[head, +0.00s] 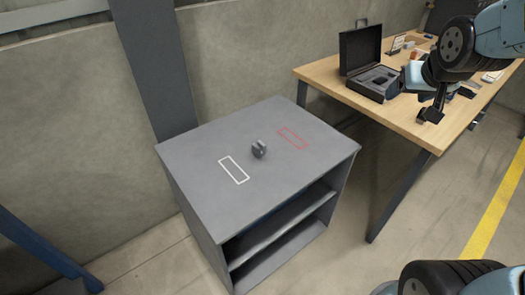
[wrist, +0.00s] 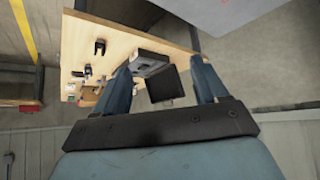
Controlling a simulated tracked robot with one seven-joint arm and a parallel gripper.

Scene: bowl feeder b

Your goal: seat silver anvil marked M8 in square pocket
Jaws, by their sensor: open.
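A small grey metal part (head: 259,149) sits on top of the grey cabinet between two painted outlines; its marking is too small to read, so I cannot tell if it is the M8 anvil. An open black case (head: 362,82) stands on the wooden table, with dark pieces in its tray. It also shows in the wrist view (wrist: 149,62). I cannot make out a square pocket.
The wooden table (head: 420,138) carries several small items toward the back. A floor gap lies between cabinet and table. A wall stands behind.

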